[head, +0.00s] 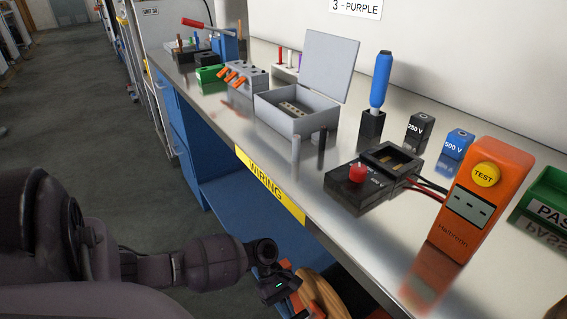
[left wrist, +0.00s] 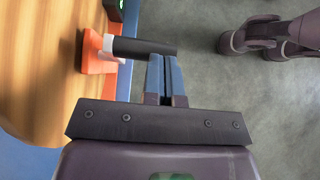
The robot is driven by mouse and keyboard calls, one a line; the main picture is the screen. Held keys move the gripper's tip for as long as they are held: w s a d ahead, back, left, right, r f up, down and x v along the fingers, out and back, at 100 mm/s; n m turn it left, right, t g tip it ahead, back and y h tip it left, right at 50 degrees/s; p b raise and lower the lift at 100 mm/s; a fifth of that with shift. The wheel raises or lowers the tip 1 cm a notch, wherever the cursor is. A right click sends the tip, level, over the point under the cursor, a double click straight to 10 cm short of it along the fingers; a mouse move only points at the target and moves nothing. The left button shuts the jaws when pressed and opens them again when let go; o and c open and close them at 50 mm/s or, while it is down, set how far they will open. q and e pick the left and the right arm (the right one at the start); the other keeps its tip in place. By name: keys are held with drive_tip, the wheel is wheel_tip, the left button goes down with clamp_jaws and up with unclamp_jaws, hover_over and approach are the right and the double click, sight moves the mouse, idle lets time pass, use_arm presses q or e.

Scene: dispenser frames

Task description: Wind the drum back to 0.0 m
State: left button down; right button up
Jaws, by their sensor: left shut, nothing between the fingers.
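The drum shows as a round wooden disc (left wrist: 40,75) at the left of the left wrist view. An orange bracket (left wrist: 94,52) sits on its face, with a black crank handle (left wrist: 142,47) pointing right from it. My left gripper (left wrist: 165,58) is shut and empty. Its fingertips are at the free end of the handle; I cannot tell whether they touch it. In the head view part of the wooden drum (head: 327,294) shows low down in front of the bench, partly hidden by my left arm. No length reading is legible. My right gripper is not in view.
A steel bench with a yellow WIRING label (head: 270,186) runs above the drum. On it stand an open grey box (head: 290,118), a black box with a red knob (head: 357,185) and an orange tester (head: 478,200).

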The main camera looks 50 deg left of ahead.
sight(298, 316)
use_arm(q)
drive_tip(key=shift+d+r+y+p, duration=0.15)
drive_tip(key=shift+d+y+p, duration=0.15)
drive_tip(key=shift+p, duration=0.25)
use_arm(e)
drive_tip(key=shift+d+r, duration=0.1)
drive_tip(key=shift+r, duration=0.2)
use_arm(q)
drive_tip(key=d+y+p, duration=0.1)
drive_tip(key=p, duration=0.1)
drive_tip(key=d+r+y+p, duration=0.1)
drive_tip(key=p, duration=0.2)
drive_tip(key=shift+w+d+r+y, duration=0.15)
drive_tip(key=shift+w+y, duration=0.15)
drive_tip(key=shift+d+y+p, duration=0.3)
drive_tip(key=shift+d+p, duration=0.05)
drive_tip(key=shift+p, duration=0.15)
drive_tip(key=s+d+f+y+p, duration=0.1)
drive_tip(key=d+f+y+p, duration=0.2)
drive_tip(key=d+y+p, duration=0.2)
drive_tip(key=shift+s+f+t+y, duration=0.2)
drive_tip(key=shift+f+t+y, duration=0.1)
drive_tip(key=shift+f, duration=0.1)
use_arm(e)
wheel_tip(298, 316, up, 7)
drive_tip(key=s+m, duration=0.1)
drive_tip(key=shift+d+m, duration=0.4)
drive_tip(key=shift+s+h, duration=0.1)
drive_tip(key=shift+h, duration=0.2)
